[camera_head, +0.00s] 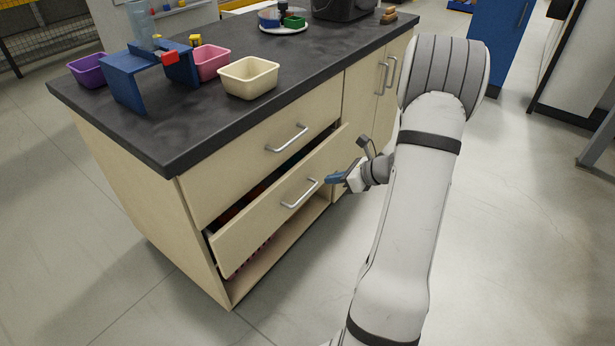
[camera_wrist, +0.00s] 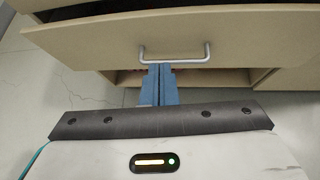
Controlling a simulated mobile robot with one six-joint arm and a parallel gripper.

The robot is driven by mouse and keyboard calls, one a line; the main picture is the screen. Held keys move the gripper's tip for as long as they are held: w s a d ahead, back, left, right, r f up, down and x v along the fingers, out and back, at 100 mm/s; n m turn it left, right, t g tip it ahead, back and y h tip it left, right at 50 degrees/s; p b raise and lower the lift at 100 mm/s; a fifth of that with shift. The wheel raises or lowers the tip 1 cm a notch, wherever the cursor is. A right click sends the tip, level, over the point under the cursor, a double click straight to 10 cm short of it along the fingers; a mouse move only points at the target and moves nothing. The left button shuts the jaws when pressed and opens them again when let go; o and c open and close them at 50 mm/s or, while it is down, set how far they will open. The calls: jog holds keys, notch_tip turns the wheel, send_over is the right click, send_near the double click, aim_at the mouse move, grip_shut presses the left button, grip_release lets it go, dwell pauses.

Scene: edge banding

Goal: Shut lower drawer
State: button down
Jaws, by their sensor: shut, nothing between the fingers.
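The lower drawer (camera_head: 265,215) is partly pulled out of the wooden cabinet, and red contents show through the gap above its front. Its silver bar handle (camera_head: 300,193) faces the robot. My gripper (camera_head: 332,179) is shut and empty, close to the right part of the drawer front near the handle. In the wrist view the blue fingers of my gripper (camera_wrist: 160,72) are together, pointing at the drawer handle (camera_wrist: 175,60) and overlapping its lower edge in the picture. Whether they touch the handle or drawer front I cannot tell. The upper drawer (camera_head: 250,148) looks shut.
On the dark countertop (camera_head: 200,125) stand a cream bin (camera_head: 248,78), a pink bin (camera_head: 211,64), a purple bin (camera_head: 90,72) and a blue stand (camera_head: 122,82). Below the lower drawer is an open shelf space (camera_head: 265,265). The floor (camera_head: 520,230) to the right is clear.

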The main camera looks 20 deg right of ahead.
jog(key=s+a+f+t+y+b, duration=0.1)
jog(key=s+a+f+t+y, duration=0.2)
jog(key=s+a+f+t, duration=0.15)
jog(key=t+h+b, duration=0.1)
jog(key=t+b, duration=0.1)
jog(key=b, duration=0.2)
send_near(282, 183)
jog(key=shift+m, duration=0.4)
jog(key=x, duration=0.6)
jog(key=shift+s+a, duration=0.15)
jog(key=shift+w+a, duration=0.2)
jog(key=shift+w, duration=0.25)
jog(key=shift+w, duration=0.1)
